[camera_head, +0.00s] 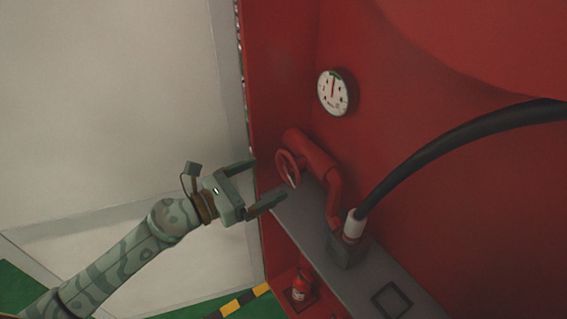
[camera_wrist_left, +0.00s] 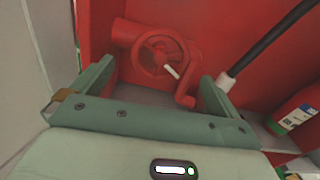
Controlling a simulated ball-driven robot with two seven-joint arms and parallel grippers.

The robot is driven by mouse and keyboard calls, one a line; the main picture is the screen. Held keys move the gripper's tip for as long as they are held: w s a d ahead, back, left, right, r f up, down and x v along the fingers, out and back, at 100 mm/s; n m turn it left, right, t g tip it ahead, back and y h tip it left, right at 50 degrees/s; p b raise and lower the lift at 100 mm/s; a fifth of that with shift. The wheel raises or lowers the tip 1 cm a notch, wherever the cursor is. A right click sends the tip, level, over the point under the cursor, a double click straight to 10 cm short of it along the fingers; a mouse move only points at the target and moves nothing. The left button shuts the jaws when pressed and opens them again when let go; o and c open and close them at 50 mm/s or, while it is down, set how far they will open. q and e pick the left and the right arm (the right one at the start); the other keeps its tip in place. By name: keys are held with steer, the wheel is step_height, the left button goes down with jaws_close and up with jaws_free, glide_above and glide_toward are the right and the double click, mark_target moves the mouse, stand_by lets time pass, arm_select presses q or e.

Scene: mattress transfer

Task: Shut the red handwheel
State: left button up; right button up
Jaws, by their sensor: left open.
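The red handwheel (camera_head: 288,168) sits on the end of a red pipe (camera_head: 312,152) inside a red cabinet. In the left wrist view the handwheel (camera_wrist_left: 158,54) shows ahead, between the two fingers, with a small white piece near its lower right. My left gripper (camera_head: 262,183) is open at the cabinet's left edge, its fingers pointing at the handwheel. It looks empty, and the handwheel appears a little beyond the fingertips; I cannot tell the exact gap. The left gripper (camera_wrist_left: 158,88) also shows in the wrist view. My right gripper is not in view.
A round white gauge (camera_head: 335,92) is on the cabinet's back wall. A black hose (camera_head: 440,143) rises from a white fitting right of the pipe. A grey shelf (camera_head: 310,222) lies below, with a small red object (camera_head: 301,287) lower down. A pale wall is at left.

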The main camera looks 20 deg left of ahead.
mark_target(285, 170)
arm_select(q)
steer(key=x, duration=0.6)
steer(key=shift+w+d+f+p, duration=0.1)
steer(key=shift+w+d+p, duration=0.1)
steer(key=shift+w+p, duration=0.15)
steer(key=shift+s, duration=0.1)
steer(key=c, duration=0.9)
